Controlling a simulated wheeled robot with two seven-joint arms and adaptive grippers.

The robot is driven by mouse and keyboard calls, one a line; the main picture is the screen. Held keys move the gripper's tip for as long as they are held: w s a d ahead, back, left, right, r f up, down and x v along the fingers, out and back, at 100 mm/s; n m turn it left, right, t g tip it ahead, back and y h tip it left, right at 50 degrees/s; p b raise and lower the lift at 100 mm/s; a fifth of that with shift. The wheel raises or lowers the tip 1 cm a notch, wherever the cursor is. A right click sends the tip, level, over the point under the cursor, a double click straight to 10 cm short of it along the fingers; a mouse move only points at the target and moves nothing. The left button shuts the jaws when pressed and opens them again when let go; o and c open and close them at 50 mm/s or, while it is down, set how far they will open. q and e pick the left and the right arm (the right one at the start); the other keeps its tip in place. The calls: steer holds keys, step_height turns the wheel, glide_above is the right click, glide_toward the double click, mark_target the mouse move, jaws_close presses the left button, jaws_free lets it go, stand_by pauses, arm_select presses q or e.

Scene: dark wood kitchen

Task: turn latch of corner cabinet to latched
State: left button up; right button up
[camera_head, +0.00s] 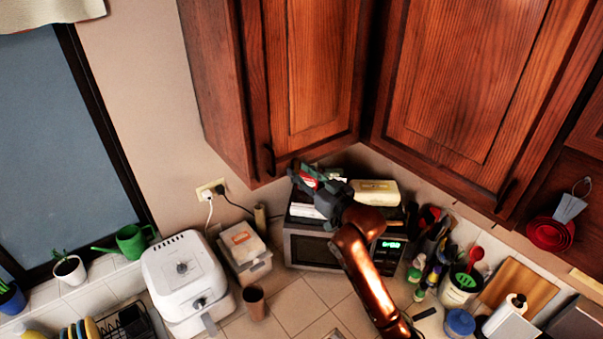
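The wooden wall cabinets meet in the corner, with a left door (312,70) and a wide right door (465,75), both apparently closed. A dark handle or latch (268,160) sits at the lower left edge of the left door. Another dark handle (505,195) is at the lower right of the right door. My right gripper (298,178) is below the left door, a little right of and below its dark handle, apparently apart from it. Whether its fingers are open is hard to tell. The latch's exact position is too small to read. My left gripper is not in view.
A microwave (313,250) stands under the corner, with packages such as a yellowish one (375,192) on top, close to my gripper. A white air fryer (183,275) and a lidded container (246,255) are to the left. Bottles and utensils crowd the right counter.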

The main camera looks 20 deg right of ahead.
steer(key=v, duration=1.2)
stand_by(0.3)
